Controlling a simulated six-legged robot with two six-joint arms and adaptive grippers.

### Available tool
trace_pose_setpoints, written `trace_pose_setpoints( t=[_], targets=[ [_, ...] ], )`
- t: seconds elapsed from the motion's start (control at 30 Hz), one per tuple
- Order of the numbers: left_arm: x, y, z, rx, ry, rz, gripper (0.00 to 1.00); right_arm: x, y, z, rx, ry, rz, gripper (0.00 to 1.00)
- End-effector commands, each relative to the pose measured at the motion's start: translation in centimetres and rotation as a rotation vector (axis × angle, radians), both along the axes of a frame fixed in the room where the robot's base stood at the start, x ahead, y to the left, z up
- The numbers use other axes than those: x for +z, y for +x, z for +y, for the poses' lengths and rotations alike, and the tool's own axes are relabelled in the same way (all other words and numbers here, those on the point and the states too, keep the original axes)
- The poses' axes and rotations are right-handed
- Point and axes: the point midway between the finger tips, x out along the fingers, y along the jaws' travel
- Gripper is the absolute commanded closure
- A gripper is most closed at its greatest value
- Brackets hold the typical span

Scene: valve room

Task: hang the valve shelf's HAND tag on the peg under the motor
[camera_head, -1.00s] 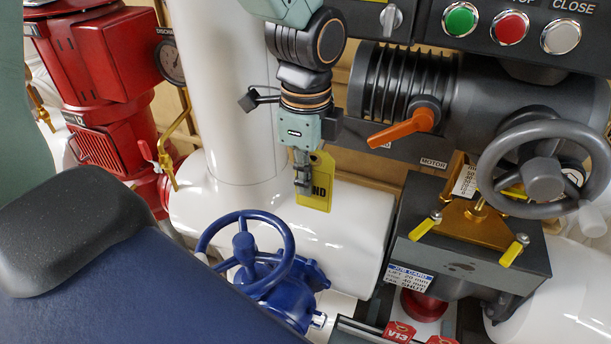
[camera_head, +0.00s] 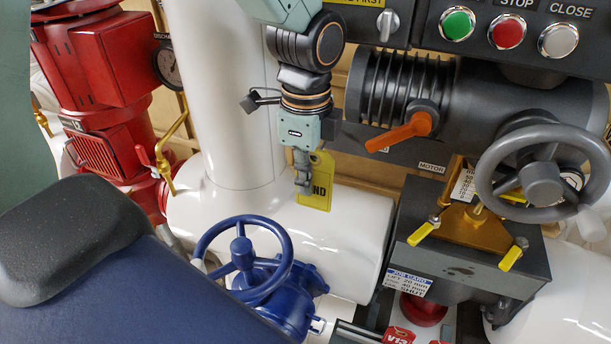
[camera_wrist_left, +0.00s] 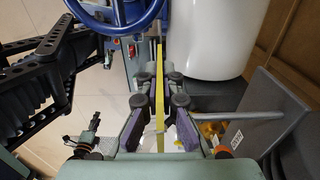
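My left gripper (camera_head: 303,178) points down in the middle of the head view, over the white pipe. It is shut on the yellow HAND tag (camera_head: 319,190); only the last letters show, the rest being behind the finger. In the left wrist view the tag (camera_wrist_left: 160,95) shows edge-on as a thin yellow strip between the fingers (camera_wrist_left: 160,82). The grey motor (camera_head: 500,90) is to the right of the gripper, with a MOTOR label (camera_head: 432,168) below it. I cannot make out the peg under it. My right gripper is not in view.
An orange lever (camera_head: 403,132) sticks out between gripper and motor. A grey handwheel (camera_head: 545,170) stands at the right, a blue handwheel (camera_head: 243,262) below left of the tag. A dark box with yellow-handled clamps (camera_head: 470,260) is at lower right. Red machinery (camera_head: 100,90) is at left.

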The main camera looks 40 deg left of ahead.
Motion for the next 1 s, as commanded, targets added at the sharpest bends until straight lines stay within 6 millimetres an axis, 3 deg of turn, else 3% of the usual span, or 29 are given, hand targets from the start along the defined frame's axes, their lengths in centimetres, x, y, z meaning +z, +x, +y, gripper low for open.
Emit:
trace_pose_setpoints(
  t=[1.0],
  targets=[
    [-0.42,1.00,0.29,0.000,0.000,0.002,1.00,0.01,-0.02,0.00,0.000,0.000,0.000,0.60]
  ],
)
